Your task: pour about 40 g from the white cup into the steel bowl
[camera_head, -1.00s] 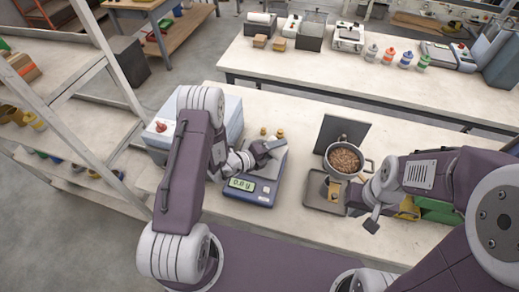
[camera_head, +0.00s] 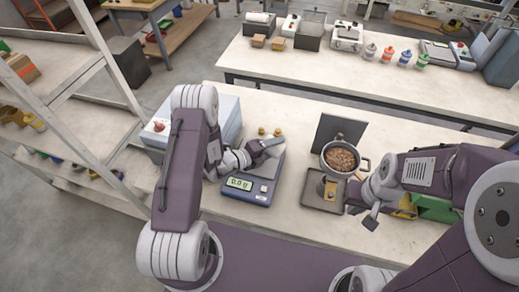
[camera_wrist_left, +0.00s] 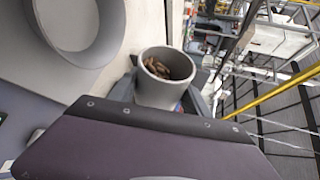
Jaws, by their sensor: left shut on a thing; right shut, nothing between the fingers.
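The white cup (camera_wrist_left: 165,92), grey in this light, shows in the left wrist view with brown pellets inside. A round grey vessel, apparently the steel bowl (camera_wrist_left: 98,50), is cut off at the upper left of the wrist view, apart from the cup. In the head view my left gripper is over the blue scale (camera_head: 262,198), whose display reads about 0.0. My right gripper (camera_head: 371,221) is shut and empty.
A pot of brown pellets (camera_head: 341,160) stands right of the scale, behind a dark tray (camera_head: 313,194) and before an upright dark panel (camera_head: 328,128). A green bin (camera_head: 432,208) is near my right arm. A pale box (camera_head: 226,112) stands behind my left arm.

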